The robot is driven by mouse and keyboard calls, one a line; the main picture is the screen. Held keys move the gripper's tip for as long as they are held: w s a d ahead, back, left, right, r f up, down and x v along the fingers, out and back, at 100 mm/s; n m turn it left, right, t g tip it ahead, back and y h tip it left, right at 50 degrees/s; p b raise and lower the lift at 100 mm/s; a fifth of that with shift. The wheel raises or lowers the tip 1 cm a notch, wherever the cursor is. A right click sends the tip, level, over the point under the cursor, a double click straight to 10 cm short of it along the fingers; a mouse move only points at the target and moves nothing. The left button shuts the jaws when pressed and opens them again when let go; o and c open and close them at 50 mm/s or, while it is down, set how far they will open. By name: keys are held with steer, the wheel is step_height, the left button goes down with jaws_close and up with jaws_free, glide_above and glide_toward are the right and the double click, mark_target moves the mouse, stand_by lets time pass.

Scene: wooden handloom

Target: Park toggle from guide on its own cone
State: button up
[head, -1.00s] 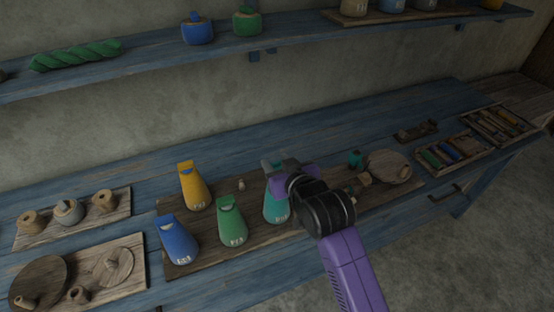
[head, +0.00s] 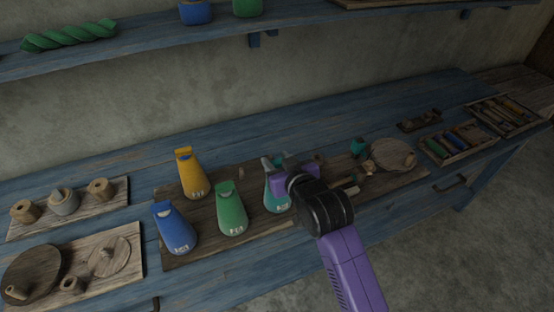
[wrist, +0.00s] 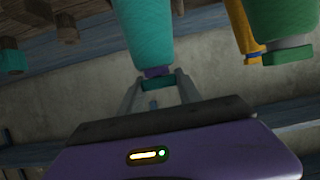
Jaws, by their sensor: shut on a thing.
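The teal cone (head: 277,197) stands on the long board, to the right of the green cone. It also shows in the wrist view (wrist: 147,35), with a purple band at its narrow end. My gripper (head: 274,164) is at the top of this cone. In the wrist view, my gripper (wrist: 157,86) is shut on a small teal block (wrist: 158,82), apparently the toggle. The block lies against the purple band; I cannot tell whether it is seated there. My wrist hides part of the cone and the guide area behind it in the head view.
The green cone (head: 231,210), blue cone (head: 174,230) and yellow cone (head: 191,175) stand close by on the left. A round wooden disc (head: 394,154) and a small teal piece (head: 357,147) are on the right. The bench behind the board is clear.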

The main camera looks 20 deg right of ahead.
steer(key=o, duration=1.4)
steer(key=shift+s, duration=0.1)
steer(key=v, duration=0.7)
steer(key=shift+s+r+b, duration=0.2)
steer(key=shift+s+b, duration=0.1)
steer(key=shift+b, duration=0.05)
